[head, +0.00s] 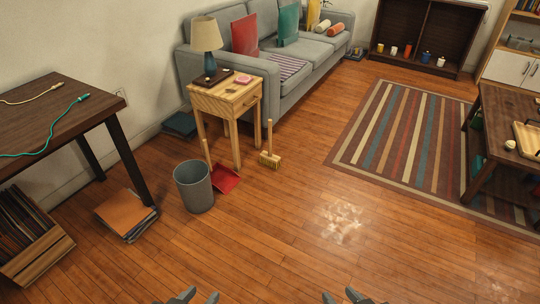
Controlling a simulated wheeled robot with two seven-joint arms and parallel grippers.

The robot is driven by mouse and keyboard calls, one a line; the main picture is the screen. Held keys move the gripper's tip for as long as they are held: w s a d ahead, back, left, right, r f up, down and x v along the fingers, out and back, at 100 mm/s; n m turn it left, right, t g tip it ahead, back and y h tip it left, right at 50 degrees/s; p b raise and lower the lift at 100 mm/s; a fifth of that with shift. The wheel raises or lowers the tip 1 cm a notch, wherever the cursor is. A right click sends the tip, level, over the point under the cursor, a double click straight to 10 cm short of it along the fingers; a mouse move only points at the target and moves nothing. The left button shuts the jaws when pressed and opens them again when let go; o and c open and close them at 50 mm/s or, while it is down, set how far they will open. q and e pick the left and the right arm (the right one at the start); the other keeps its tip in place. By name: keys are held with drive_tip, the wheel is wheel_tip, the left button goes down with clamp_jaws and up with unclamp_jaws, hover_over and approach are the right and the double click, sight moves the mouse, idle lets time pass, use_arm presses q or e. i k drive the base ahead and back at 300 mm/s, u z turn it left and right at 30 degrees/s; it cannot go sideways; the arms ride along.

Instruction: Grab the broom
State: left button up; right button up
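A small broom (270,159) with a light wooden handle and yellowish bristles stands upright on the wooden floor, just right of the small side table. Its bristles rest on the floor and the handle points up. My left gripper (199,297) shows at the bottom edge, left of centre, with its two fingertips apart and nothing between them. My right gripper (341,297) shows at the bottom edge, right of centre, also with fingertips apart and empty. Both are well short of the broom, with bare floor between.
A grey bin (193,187) and a red dustpan (225,180) stand left of the broom. The side table (227,101) holds a lamp (208,48). A pale messy patch (343,222) lies on the floor. A striped rug (408,139) lies right. The floor in front is open.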

sight(268, 158)
drive_tip(key=z, duration=0.4)
drive_tip(key=i, duration=1.6)
drive_tip(key=u, duration=0.45)
drive_tip(key=i, duration=1.6)
drive_tip(key=u, duration=0.7)
drive_tip(key=i, duration=0.45)
